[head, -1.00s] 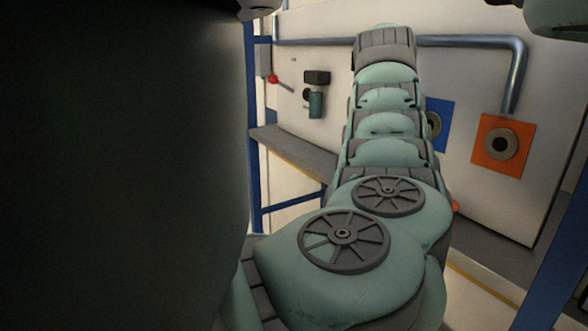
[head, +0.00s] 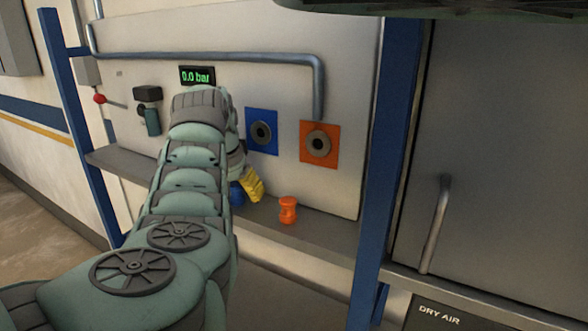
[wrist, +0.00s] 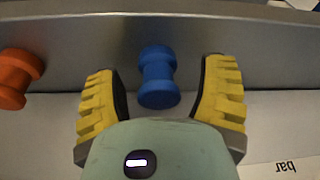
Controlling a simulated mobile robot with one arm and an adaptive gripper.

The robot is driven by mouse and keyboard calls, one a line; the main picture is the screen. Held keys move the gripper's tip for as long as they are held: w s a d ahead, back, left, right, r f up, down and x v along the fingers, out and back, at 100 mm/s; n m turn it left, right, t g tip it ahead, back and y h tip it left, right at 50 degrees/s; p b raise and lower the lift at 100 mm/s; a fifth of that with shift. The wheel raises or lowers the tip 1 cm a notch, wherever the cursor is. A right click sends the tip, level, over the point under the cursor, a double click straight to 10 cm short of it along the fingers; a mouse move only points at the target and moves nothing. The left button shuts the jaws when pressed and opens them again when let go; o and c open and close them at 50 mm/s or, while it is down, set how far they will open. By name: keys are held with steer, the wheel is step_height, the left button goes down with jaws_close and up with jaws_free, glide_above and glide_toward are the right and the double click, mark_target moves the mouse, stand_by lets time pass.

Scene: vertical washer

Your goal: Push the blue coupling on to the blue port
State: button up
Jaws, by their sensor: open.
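The blue coupling (wrist: 158,78) stands on the shelf between the two yellow fingers of my gripper (wrist: 160,92) in the wrist view. Gaps show on both sides of it, so the open fingers are not closed on it. In the head view the blue coupling (head: 237,194) is partly hidden by my arm and a yellow finger of my gripper (head: 252,185). The blue port (head: 262,132) is a blue square plate with a dark round fitting on the upright panel, above and right of the coupling.
An orange coupling (head: 287,210) stands on the shelf (head: 325,233) to the right. The orange port (head: 320,143) is right of the blue port. A display (head: 197,76) reads 0.0 bar. A red-knobbed lever (head: 100,98) is at left. A blue post (head: 392,130) stands at right.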

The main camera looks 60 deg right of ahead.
steer(key=shift+o, duration=0.2)
steer(key=shift+s, duration=0.1)
steer(key=c, duration=1.2)
